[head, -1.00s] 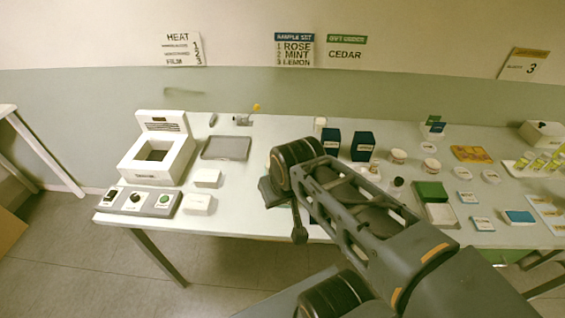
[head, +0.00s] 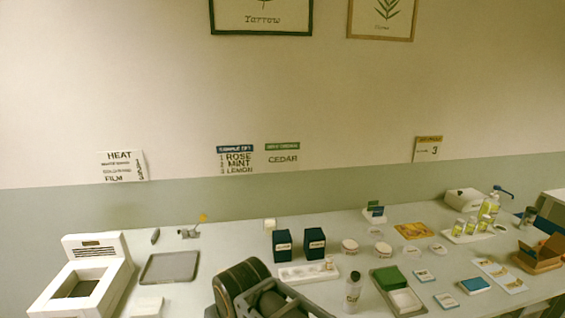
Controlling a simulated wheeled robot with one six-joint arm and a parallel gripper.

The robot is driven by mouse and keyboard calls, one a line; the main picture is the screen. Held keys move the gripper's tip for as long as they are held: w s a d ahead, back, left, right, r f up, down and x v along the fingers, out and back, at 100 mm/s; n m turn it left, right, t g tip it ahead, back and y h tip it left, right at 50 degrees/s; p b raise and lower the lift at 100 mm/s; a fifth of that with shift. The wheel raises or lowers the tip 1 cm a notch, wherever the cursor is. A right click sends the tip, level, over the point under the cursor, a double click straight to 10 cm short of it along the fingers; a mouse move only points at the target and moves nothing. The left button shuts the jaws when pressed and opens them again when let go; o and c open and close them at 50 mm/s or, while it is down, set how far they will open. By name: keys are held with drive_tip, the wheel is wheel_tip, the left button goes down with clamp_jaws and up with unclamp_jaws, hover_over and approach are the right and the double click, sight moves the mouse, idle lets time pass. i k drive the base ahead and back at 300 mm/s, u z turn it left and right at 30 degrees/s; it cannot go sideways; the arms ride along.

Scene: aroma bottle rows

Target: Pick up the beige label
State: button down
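I cannot tell for sure which thing is the beige label. Several small pale labels with dark print (head: 425,275) lie flat on the right half of the table, too small to read or to judge their colour well. A light strip sheet (head: 500,275) with small printed patches lies farther right. A small cream block (head: 270,225) stands behind two dark blue boxes (head: 283,246). My dark arm shows at the bottom centre and hides part of the table's front. My gripper's fingertips are not visible.
A white heater box (head: 85,285) and a grey tray (head: 169,268) stand at left. A clear bottle (head: 352,292), round white tins (head: 350,246), a green-lidded box (head: 388,278) and a brown organiser (head: 541,254) stand to the right. Yellow bottles (head: 487,222) stand at the back right.

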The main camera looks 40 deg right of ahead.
sight(504, 271)
drive_tip(key=z, duration=0.05)
drive_tip(key=k, duration=0.15)
drive_tip(key=z, duration=3)
drive_tip(key=i, duration=0.5)
drive_tip(key=u, duration=0.1)
